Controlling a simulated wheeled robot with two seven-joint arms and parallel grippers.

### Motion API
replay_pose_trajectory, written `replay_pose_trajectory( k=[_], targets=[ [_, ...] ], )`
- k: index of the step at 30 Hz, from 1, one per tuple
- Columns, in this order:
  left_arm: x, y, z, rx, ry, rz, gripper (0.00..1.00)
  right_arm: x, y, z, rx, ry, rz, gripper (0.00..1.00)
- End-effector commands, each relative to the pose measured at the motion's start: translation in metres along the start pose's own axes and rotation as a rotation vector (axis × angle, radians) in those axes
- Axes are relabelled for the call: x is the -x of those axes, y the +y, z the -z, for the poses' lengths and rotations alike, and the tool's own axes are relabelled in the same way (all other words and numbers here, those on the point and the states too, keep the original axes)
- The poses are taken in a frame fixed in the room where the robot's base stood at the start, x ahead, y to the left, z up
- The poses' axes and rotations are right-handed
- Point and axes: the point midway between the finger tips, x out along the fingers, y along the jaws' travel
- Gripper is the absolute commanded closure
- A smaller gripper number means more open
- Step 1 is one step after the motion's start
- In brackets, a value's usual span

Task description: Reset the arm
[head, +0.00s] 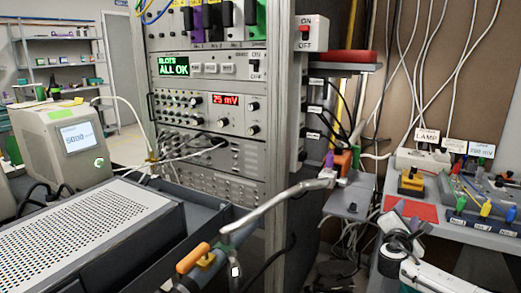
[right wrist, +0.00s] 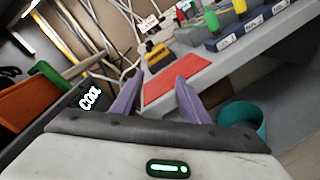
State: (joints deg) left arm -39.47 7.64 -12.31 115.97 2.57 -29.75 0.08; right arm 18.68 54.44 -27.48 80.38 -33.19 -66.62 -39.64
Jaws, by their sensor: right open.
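My right gripper (head: 407,214) is at the lower right of the head view, at the end of my white arm. It is in front of the right-hand bench, near the red mat (head: 425,209). In the right wrist view the two purple-grey fingers of the right gripper (right wrist: 158,84) stand apart with nothing between them. The red mat (right wrist: 168,84) shows beyond and between the fingers in that view. My left gripper is in neither view.
An instrument rack (head: 208,150) with a displays panel stands mid-view. A metal lever (head: 280,203) juts out right of the grey perforated unit (head: 75,230). A yellow-black device (head: 411,181) sits on the bench. A teal bin (right wrist: 243,118) stands on the floor. Cables hang behind.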

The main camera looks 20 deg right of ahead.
Motion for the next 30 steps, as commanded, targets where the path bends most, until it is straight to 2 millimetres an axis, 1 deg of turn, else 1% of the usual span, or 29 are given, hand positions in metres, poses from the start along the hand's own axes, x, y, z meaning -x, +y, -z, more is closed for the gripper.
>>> replay_pose_trajectory(
  k=[1,2,3,5,6,8,9,11,12,14,15,17,18,20,21,23,24,26,27,30],
  targets=[
    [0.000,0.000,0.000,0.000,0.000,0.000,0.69,0.018,-0.022,0.031,-0.033,0.104,0.009,0.60],
    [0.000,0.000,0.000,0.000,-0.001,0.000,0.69,0.029,-0.034,0.048,-0.061,0.165,0.017,0.60],
    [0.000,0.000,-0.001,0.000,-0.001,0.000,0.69,0.045,-0.050,0.069,-0.102,0.246,0.032,0.60],
    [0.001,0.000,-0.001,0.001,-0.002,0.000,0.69,0.072,-0.073,0.098,-0.164,0.363,0.063,0.60],
    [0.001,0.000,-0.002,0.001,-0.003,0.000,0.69,0.093,-0.088,0.116,-0.207,0.441,0.091,0.60],
    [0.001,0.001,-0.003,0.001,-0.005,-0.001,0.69,0.126,-0.111,0.138,-0.276,0.552,0.142,0.60],
    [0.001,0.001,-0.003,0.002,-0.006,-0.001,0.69,0.149,-0.125,0.151,-0.323,0.624,0.181,0.60],
    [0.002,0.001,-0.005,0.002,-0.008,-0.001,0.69,0.184,-0.144,0.166,-0.392,0.720,0.245,0.60],
    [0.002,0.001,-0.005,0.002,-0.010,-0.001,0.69,0.205,-0.155,0.174,-0.435,0.775,0.288,0.60],
    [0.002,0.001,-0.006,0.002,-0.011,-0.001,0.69,0.236,-0.167,0.182,-0.497,0.848,0.351,0.60],
    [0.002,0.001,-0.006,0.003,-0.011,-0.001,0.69,0.254,-0.175,0.185,-0.534,0.889,0.393,0.60],
    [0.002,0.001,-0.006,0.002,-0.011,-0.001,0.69,0.280,-0.185,0.189,-0.585,0.943,0.453,0.60],
    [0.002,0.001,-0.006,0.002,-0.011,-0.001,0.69,0.297,-0.191,0.190,-0.618,0.974,0.493,0.60],
    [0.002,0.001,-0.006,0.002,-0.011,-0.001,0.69,0.320,-0.197,0.190,-0.666,1.017,0.551,0.60],
    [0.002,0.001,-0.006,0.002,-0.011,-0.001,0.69,0.335,-0.202,0.190,-0.696,1.043,0.592,0.60],
    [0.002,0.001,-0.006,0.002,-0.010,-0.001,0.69,0.358,-0.207,0.189,-0.742,1.079,0.652,0.60],
    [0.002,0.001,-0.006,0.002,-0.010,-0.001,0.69,0.372,-0.210,0.187,-0.774,1.101,0.694,0.60],
    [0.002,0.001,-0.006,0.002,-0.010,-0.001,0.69,0.393,-0.213,0.186,-0.823,1.127,0.753,0.60],
    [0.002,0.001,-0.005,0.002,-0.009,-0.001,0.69,0.398,-0.211,0.192,-0.862,1.119,0.768,0.60],
    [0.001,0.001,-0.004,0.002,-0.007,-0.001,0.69,0.417,-0.210,0.202,-0.942,1.112,0.817,0.60]
  ],
)
